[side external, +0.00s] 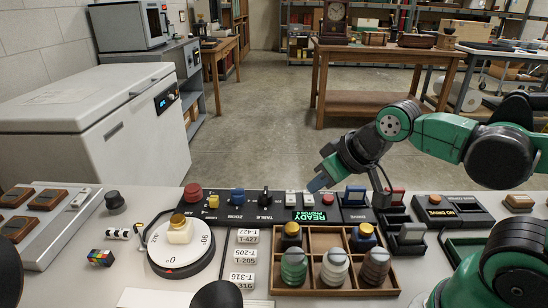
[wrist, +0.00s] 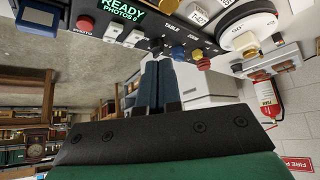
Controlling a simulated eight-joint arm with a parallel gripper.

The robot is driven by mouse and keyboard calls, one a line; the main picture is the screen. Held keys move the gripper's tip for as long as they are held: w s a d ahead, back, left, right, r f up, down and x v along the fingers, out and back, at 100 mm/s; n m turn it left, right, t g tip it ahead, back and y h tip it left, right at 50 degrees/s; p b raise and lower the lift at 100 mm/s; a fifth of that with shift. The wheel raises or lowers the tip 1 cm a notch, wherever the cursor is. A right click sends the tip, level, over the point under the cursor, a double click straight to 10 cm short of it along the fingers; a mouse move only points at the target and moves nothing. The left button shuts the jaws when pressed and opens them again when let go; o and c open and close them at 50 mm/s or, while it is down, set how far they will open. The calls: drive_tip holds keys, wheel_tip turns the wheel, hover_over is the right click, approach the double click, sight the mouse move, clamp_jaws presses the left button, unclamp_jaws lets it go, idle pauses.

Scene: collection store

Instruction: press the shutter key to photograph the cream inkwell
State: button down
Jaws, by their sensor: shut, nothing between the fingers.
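The cream inkwell (side external: 179,236) with a brown-gold cap stands upright on the white round turntable (side external: 165,262), left of centre in the side view. The red key marked PHOTO (wrist: 84,23) sits on the black control panel (side external: 270,208); it also shows in the side view (side external: 328,198). The green display (wrist: 121,12) reads READY and PHOTOS, with a figure too small to be sure of. My gripper (side external: 314,187) is shut and empty, just above the panel's far edge, near the display and red key. In the wrist view its blue fingertips (wrist: 151,66) point at the panel. I see no contact with the key.
A wooden crate (side external: 312,260) holds several capped bottles. Label blocks (side external: 246,238) stand beside the turntable.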

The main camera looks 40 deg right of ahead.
drive_tip(key=m+t+y, duration=0.2)
drive_tip(key=m+y, duration=0.1)
drive_tip(key=m, duration=0.2)
hover_over(332, 199)
drive_tip(key=shift+f, duration=0.2)
drive_tip(key=shift+f, duration=4.4)
drive_tip(key=shift+r, duration=2.5)
drive_tip(key=shift+a, duration=0.1)
